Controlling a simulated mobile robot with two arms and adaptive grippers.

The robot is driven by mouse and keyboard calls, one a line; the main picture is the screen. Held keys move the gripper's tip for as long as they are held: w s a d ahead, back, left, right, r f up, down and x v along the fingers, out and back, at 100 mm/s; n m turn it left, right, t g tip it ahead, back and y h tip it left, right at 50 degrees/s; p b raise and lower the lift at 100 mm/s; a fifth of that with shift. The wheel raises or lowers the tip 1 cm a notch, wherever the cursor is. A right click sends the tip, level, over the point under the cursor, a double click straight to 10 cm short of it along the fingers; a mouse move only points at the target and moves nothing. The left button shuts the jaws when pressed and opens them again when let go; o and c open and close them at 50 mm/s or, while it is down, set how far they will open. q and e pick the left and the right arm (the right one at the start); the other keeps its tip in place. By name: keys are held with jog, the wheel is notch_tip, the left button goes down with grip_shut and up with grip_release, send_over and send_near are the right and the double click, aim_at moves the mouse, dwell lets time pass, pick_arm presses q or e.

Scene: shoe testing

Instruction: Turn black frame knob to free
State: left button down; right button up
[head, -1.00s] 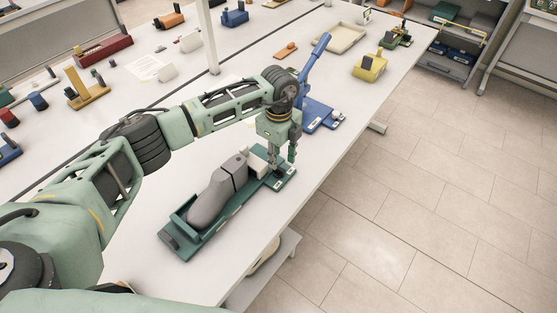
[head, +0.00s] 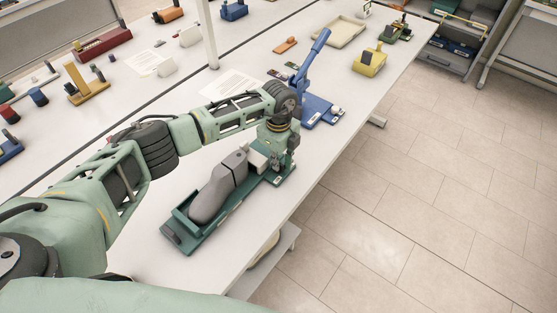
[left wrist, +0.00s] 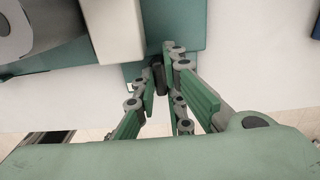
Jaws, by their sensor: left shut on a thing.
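The green frame (head: 181,236) stands on the white table and holds a grey foot-shaped form (head: 214,195). My left gripper (head: 277,170) is over the far right end of this frame, pointing down. In the left wrist view my left gripper (left wrist: 160,84) has its green-padded fingers shut on a small dark knob (left wrist: 158,73) at the edge of the green frame (left wrist: 205,45). In the head view the knob is hidden behind the gripper. My right gripper is out of view.
A blue lever press (head: 315,112) stands just beyond the green frame. A white block (head: 257,159) sits on the frame beside my gripper. A yellow fixture (head: 370,65) and a beige tray (head: 339,33) are farther back. The table's right edge is close to the frame.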

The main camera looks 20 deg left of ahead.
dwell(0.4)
pick_arm(q)
jog(key=shift+f+m+b, duration=0.1)
jog(key=shift+m+b, duration=0.5)
jog(key=m+b, duration=0.4)
jog(key=m, duration=0.1)
jog(key=shift+f+b, duration=0.1)
jog(key=shift+b, duration=0.2)
jog(key=m+b, duration=0.6)
jog(key=m, duration=0.1)
jog(key=shift+b, duration=0.35)
jog(key=m+b, duration=0.2)
jog(key=shift+m, duration=0.3)
jog(key=shift+r+m+b, duration=0.2)
jog(key=shift+m+b, duration=0.55)
jog(key=shift+m, duration=0.25)
